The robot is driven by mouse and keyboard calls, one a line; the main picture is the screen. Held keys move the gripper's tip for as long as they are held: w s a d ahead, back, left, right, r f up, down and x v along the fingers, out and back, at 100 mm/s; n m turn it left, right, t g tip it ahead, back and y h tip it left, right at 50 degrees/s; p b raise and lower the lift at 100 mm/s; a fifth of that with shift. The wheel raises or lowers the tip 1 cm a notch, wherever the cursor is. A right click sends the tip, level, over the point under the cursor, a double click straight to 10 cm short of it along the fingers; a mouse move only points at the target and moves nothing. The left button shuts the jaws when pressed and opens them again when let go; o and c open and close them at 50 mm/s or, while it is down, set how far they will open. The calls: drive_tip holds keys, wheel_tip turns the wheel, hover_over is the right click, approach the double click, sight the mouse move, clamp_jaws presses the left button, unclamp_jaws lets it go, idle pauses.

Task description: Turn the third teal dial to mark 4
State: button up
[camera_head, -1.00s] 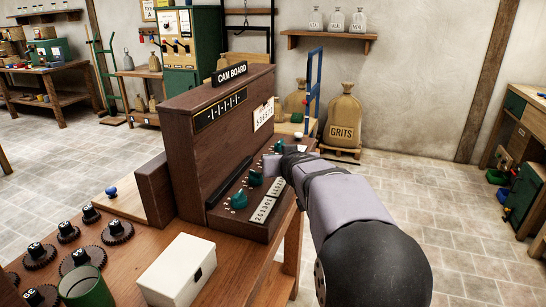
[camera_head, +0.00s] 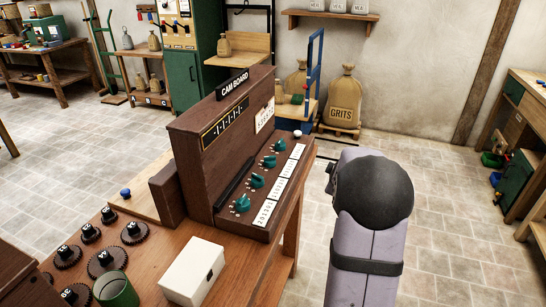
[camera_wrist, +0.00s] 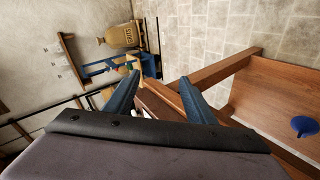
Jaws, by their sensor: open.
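The cam board (camera_head: 222,130) is a dark wooden console on the bench. Its sloping panel carries a row of several teal dials running away from me. The third dial counted from the near end (camera_head: 269,160) is in plain view; its pointer and mark are too small to read. White number cards (camera_head: 281,185) lie along the row's right side. My gripper (camera_wrist: 158,78) shows two blue-grey fingers spread apart with nothing between them in the wrist view. In the head view my arm stands right of the console, clear of the dials, and hides the fingers. No dial is recognisable in the wrist view.
A white box (camera_head: 194,271), a green cup (camera_head: 115,290) and several dark gears (camera_head: 105,262) sit on the near bench. A blue cart (camera_head: 314,75) and a GRITS sack (camera_head: 345,100) stand behind. The floor right of the bench is open.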

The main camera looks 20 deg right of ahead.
drive_tip(key=w+n, duration=0.1)
drive_tip(key=n, duration=0.3)
drive_tip(key=n+t+y, duration=0.4)
drive_tip(key=n+y, duration=0.5)
drive_tip(key=n, duration=1.7)
approach(271, 160)
drive_tip(key=shift+w+a+f, duration=0.15)
drive_tip(key=shift+w+f, duration=0.3)
drive_tip(key=shift+f, duration=0.1)
drive_tip(key=shift+a+r+n+t, duration=0.1)
drive_tip(key=shift+n+t, duration=0.2)
drive_tip(key=shift+n, duration=0.1)
drive_tip(key=shift+w, duration=0.1)
drive_tip(key=shift+p+x, duration=1)
drive_tip(key=shift+x, duration=2.65)
